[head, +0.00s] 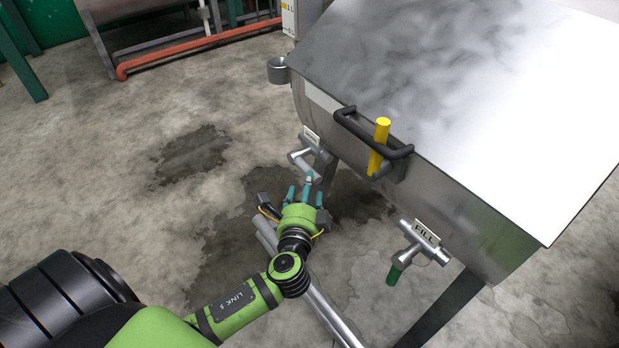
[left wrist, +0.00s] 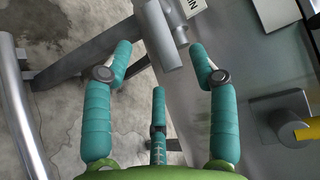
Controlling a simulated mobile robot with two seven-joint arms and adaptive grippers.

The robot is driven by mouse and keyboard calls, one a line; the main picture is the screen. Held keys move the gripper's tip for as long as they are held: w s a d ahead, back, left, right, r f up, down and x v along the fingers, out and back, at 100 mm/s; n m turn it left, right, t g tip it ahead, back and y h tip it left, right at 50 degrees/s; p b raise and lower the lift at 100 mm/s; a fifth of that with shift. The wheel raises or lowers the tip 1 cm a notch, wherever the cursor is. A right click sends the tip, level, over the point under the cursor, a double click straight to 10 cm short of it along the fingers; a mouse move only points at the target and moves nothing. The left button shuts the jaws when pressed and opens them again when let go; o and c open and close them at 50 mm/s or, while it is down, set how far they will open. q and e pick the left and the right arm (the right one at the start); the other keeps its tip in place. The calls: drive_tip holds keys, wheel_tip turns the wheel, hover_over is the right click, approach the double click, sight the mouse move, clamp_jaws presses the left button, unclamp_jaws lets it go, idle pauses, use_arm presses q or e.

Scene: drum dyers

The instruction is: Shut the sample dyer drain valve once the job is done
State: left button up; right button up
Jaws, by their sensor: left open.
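The sample dyer is a large steel tank (head: 470,205) with a sloping lid at the right. Its drain valve (head: 303,156) is grey metal and sits low on the left part of the front, below a small white label (head: 310,135). My left gripper (head: 305,188) is open and empty, just in front of and below that valve. In the left wrist view, the grey valve end (left wrist: 162,36) lies beyond and between the two outer teal fingertips (left wrist: 160,62), with no clear contact. A label ending in "IN" (left wrist: 193,8) is beside it. I cannot tell the valve's setting. My right gripper is out of view.
A fill valve (head: 425,246) with a green grip and "FILL" label sticks out to the right. A black bar handle (head: 350,126) and a yellow lever (head: 379,145) project above. A dark support leg (head: 440,308) stands below. Wet concrete floor (head: 110,180) is open at left.

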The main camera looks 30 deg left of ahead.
sight(305, 168)
use_arm(q)
drive_tip(key=x, duration=0.6)
drive_tip(key=shift+w, duration=0.15)
clamp_jaws()
